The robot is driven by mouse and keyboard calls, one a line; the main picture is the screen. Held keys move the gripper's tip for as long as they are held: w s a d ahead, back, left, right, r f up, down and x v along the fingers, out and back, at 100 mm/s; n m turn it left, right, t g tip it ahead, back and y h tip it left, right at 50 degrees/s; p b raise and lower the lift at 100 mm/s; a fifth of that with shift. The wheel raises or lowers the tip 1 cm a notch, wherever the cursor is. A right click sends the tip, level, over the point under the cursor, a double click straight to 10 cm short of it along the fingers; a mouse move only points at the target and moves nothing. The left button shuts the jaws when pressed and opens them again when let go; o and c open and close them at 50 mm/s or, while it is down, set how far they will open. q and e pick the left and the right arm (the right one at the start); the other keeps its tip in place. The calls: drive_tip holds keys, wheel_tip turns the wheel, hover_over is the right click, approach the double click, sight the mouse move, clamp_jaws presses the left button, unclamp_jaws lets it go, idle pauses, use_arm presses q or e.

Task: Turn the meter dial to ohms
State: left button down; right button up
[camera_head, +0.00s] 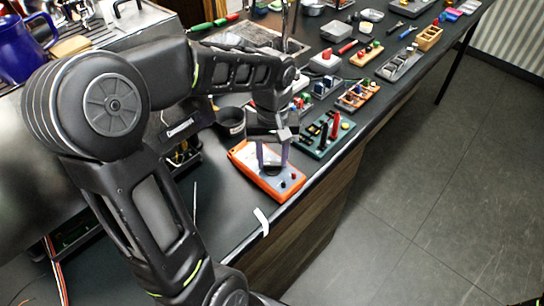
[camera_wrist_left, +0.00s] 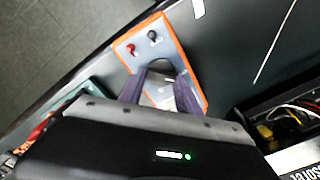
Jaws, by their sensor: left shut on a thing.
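The orange-rimmed meter (camera_head: 291,186) lies flat on the dark bench near its front edge. It also shows in the left wrist view (camera_wrist_left: 172,42), with a red and a black jack at one end. My left gripper (camera_head: 272,164) points down onto the meter's face, its purple fingers around the dial. In the left wrist view the fingers (camera_wrist_left: 162,72) are shut on the dark round dial, which shows only partly between the tips. The dial's pointer and markings are hidden or too small to read. My right gripper is not in view.
A green board (camera_head: 325,137) with red and black parts lies just beyond the meter. A black round cup (camera_head: 231,121) stands behind it. A white strip (camera_head: 262,221) lies near the front edge. Wires and an open machine bay sit to the left. The floor is clear.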

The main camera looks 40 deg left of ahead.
sight(275, 163)
use_arm(q)
drive_tip(key=m, duration=0.4)
drive_tip(key=shift+w+d, duration=0.1)
drive_tip(key=m, duration=0.4)
drive_tip(key=shift+d, duration=0.1)
drive_tip(key=m, duration=0.7)
drive_tip(key=shift+d+b, duration=0.15)
drive_tip(key=shift+b, duration=0.15)
drive_tip(key=c, duration=0.8)
unclamp_jaws()
drive_tip(key=shift+c, duration=0.2)
wheel_tip(275, 163, up, 8)
drive_tip(key=shift+f+b, duration=0.1)
drive_tip(key=shift+b, duration=0.25)
